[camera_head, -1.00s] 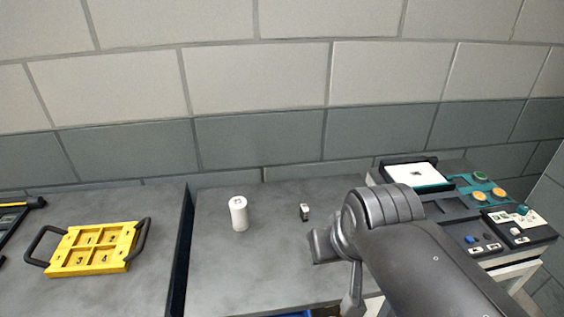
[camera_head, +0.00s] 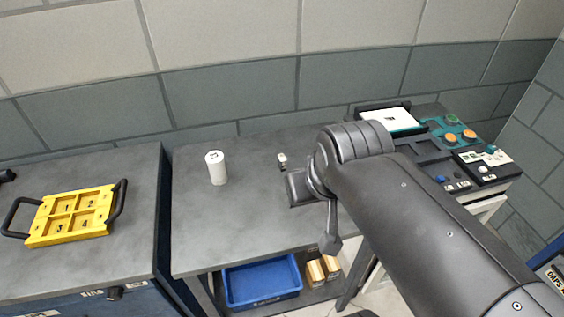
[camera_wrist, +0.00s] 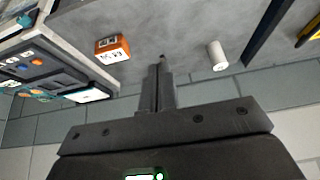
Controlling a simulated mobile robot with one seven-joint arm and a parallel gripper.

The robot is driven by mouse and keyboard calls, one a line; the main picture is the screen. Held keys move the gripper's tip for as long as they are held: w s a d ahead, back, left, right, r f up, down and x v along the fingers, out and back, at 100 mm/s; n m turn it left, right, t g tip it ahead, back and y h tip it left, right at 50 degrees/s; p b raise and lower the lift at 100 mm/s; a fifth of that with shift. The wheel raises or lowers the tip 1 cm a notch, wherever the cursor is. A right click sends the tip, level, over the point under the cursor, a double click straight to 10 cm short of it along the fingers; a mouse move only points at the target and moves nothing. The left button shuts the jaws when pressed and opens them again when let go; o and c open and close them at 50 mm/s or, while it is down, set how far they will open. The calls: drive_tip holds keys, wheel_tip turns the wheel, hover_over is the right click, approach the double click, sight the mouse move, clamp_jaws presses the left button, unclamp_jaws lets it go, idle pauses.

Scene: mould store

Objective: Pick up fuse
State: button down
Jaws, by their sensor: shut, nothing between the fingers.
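I cannot tell for certain which of these is the fuse. My gripper (camera_wrist: 162,64) is shut and empty, apart from both. In the head view its fingertips are hidden.
A yellow numbered tray (camera_head: 70,238) with black handles sits on the left bench. A control panel (camera_head: 440,150) with buttons stands at the right. A blue bin (camera_head: 262,300) and tan boxes are on the shelf below. The bench is clear around the cylinder.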

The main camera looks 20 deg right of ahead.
drive_tip(key=c, duration=1.2)
unclamp_jaws()
drive_tip(key=shift+c, duration=0.2)
drive_tip(key=n+g, duration=0.1)
hover_over(282, 158)
drive_tip(key=s, duration=0.5)
wheel_tip(282, 158, down, 11)
drive_tip(key=shift+y, duration=0.3)
drive_tip(key=shift+w+d+x, duration=0.15)
drive_tip(key=shift+x, duration=2.75)
drive_tip(key=shift+w+d+x, duration=0.15)
drive_tip(key=shift+x, duration=2.8)
